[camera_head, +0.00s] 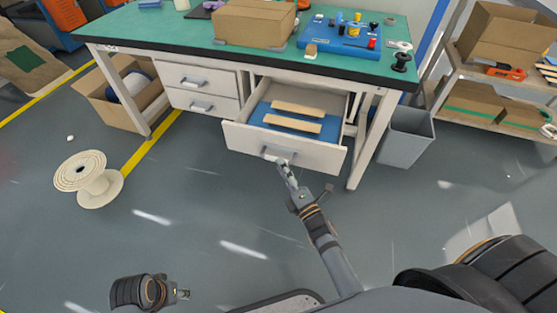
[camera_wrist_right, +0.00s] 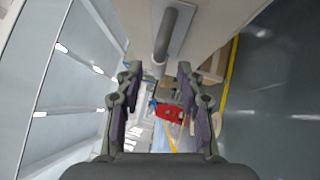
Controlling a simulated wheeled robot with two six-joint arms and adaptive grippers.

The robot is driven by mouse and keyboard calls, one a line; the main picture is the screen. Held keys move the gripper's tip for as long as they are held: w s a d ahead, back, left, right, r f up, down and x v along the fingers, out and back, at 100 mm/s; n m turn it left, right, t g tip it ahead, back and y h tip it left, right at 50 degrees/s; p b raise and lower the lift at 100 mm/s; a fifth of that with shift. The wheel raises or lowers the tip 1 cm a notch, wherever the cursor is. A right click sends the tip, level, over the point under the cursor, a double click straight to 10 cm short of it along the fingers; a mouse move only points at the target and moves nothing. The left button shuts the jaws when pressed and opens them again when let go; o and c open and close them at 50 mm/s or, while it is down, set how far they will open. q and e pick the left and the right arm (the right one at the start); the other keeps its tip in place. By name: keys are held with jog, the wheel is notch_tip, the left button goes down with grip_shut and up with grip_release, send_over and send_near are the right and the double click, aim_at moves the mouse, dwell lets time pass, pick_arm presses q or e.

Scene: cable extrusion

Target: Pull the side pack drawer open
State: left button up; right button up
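The side pack drawer (camera_head: 238,139) stands pulled out at the right part of the workbench, its inside open to view. It holds a blue insert with two tan strips (camera_head: 292,124). Its grey bar handle (camera_head: 277,154) is on the front; the handle also shows in the right wrist view (camera_wrist_right: 170,32). My right gripper (camera_head: 283,165) is at the handle. In the right wrist view its fingers (camera_wrist_right: 160,73) are apart, with the handle's near end between the tips and gaps on both sides. My left gripper (camera_head: 183,294) is low at the left, away from the bench; its fingers are too small to read.
Two shut drawers (camera_head: 197,78) sit to the left under the green-topped workbench (camera_head: 160,33). A grey bin (camera_head: 405,135) stands right of the bench leg. The floor before the drawer is clear apart from my arm.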

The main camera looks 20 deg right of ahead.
jog(key=v, duration=0.8)
jog(key=shift+s, duration=0.15)
